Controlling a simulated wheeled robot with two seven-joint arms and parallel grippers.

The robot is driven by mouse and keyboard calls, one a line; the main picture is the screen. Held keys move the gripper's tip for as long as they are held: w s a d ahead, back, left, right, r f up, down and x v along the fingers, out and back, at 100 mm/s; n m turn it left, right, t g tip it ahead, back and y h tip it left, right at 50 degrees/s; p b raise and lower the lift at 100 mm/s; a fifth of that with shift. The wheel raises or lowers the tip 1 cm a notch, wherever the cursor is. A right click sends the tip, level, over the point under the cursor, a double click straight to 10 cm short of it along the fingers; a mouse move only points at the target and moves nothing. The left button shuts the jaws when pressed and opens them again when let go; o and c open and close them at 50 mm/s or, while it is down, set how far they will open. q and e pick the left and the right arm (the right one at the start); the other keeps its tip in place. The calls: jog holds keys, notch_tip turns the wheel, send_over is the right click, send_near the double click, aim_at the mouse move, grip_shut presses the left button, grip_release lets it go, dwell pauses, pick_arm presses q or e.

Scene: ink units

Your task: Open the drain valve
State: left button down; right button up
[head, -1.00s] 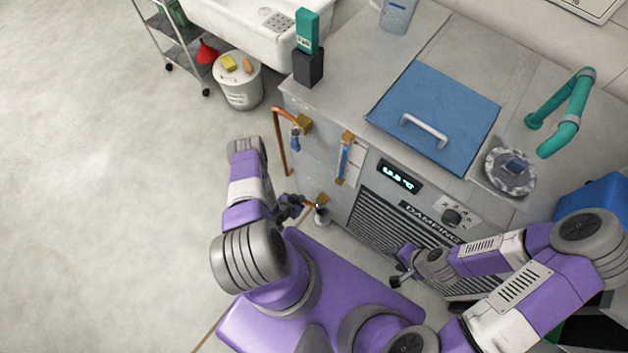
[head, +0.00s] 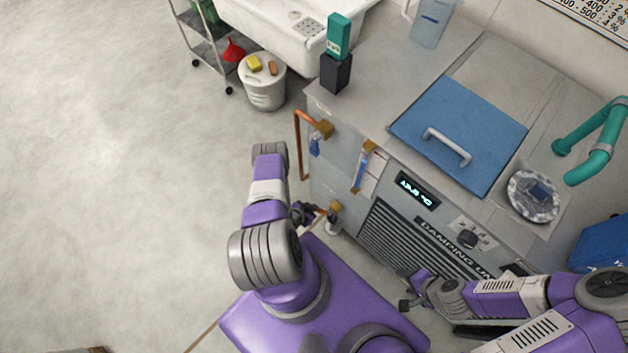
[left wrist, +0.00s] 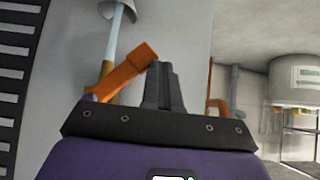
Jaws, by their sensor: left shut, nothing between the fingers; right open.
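The drain valve is low on the left end of the damping unit's front, with a brass body (head: 335,207) and an orange lever (left wrist: 125,72). In the left wrist view the lever slants, its free end right beside my fingers; I cannot tell if they touch. A clear pipe and grey cup (left wrist: 118,9) are in line with the valve; the cup also shows in the head view (head: 333,226). My left gripper (head: 304,213) is shut and empty beside the valve; its fingers show in the left wrist view (left wrist: 164,85). My right gripper (head: 408,303) is open, in front of the grille.
The damping unit (head: 400,235) stands close in front. A white bucket (head: 264,90) stands further back.

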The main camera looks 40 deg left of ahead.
pick_arm(q)
jog(key=shift+r, duration=0.1)
jog(key=s+a+r+p, duration=0.5)
jog(key=s+a+r, duration=0.2)
jog(key=a+r, duration=0.1)
jog(key=shift+a+r, duration=0.2)
jog(key=shift+r, duration=0.05)
dwell(0.5)
